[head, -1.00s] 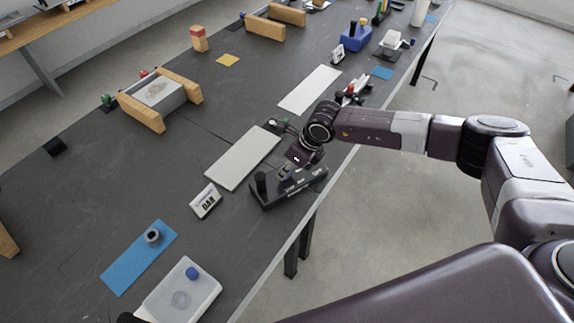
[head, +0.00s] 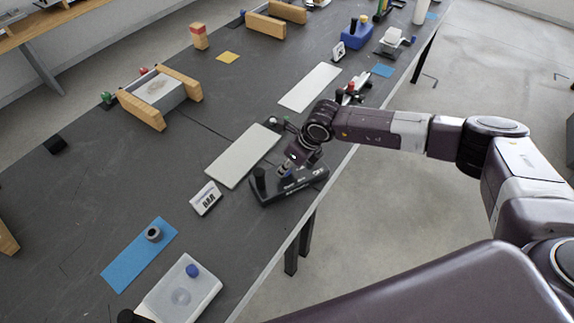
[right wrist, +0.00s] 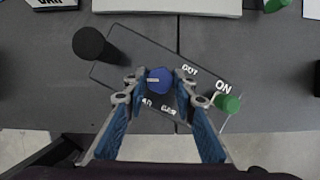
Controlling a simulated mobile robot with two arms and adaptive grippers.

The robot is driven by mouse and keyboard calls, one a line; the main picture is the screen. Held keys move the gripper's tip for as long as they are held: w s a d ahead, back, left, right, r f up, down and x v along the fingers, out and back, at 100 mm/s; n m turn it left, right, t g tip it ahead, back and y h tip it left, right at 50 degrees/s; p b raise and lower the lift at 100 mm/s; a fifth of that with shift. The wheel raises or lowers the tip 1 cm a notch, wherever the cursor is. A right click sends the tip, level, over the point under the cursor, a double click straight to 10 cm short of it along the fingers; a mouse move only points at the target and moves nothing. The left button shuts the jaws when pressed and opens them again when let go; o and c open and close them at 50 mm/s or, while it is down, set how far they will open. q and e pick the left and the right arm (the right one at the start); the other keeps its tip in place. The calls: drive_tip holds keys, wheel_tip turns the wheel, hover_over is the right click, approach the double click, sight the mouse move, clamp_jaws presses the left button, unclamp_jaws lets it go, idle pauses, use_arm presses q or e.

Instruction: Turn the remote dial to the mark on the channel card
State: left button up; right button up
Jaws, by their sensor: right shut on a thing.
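The remote (head: 291,190) is a black box lying near the table's front edge, with a black post (head: 259,180) at its left end. Its dial (right wrist: 159,80) is a blue knob with a white pointer line, which points left in the right wrist view. My left gripper is not in view.
A green knob (right wrist: 230,103) sits by ON. A pale grey panel (head: 243,156) lies behind the remote. A blue mat (head: 125,270) with a grey ring and a clear-lidded box (head: 178,300) are at the front left. The table's front edge runs close by the remote.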

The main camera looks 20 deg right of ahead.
idle(0.3)
drive_tip(key=o, duration=1.2)
drive_tip(key=shift+c, duration=0.2)
drive_tip(key=shift+r, duration=0.1)
drive_tip(key=v, duration=1.2)
